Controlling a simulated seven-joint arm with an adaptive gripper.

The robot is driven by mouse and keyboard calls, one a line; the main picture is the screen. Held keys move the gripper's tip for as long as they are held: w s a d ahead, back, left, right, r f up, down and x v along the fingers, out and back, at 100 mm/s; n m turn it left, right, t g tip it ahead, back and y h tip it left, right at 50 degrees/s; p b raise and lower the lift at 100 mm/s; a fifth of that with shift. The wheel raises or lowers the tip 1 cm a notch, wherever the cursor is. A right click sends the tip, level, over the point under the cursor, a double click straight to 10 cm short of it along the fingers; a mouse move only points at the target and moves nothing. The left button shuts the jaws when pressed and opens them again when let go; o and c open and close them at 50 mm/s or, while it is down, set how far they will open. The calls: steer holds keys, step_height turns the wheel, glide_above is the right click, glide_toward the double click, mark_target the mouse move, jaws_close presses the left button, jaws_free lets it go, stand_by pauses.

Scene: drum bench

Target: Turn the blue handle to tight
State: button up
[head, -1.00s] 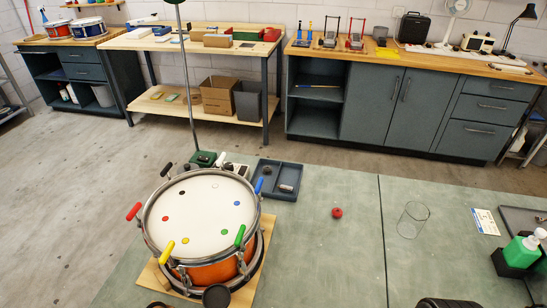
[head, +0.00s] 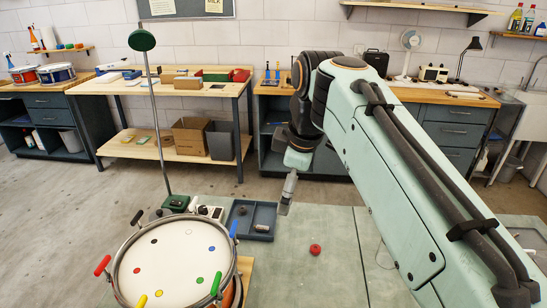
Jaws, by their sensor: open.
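The drum (head: 172,262) sits at the lower left of the head view, its white skin marked with coloured dots and its front cut off by the frame. The blue handle (head: 233,229) stands at the right of the rim, tilted slightly, next to a blue dot on the skin. My gripper (head: 286,200) hangs in the air to the right of and above the blue handle, apart from it. Its fingers point down, and it is open with nothing seen in it. The finger gap is seen edge-on.
Red (head: 102,265), yellow (head: 141,300), green (head: 215,283) and black (head: 137,217) handles ring the drum. A tray (head: 262,228) with small parts lies behind it. A lamp pole (head: 158,125) rises from a green base. A red knob (head: 315,249) lies on the bench (head: 335,280).

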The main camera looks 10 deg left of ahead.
steer(key=w+a+f+n+y, duration=0.1)
steer(key=w+a+f, duration=0.1)
steer(key=w+a, duration=0.25)
steer(key=g+y, duration=0.1)
steer(key=y, duration=0.1)
glide_toward(234, 226)
steer(key=a+f, duration=0.1)
steer(key=f, duration=0.2)
steer(key=w+a+f+g, duration=0.1)
steer(key=f, duration=0.2)
steer(key=w+a+f+g, duration=0.1)
steer(key=a+f, duration=0.1)
steer(key=f, duration=0.1)
steer(key=shift+f+n, duration=0.3)
steer(key=shift+n, duration=0.1)
steer(key=c, duration=1.2)
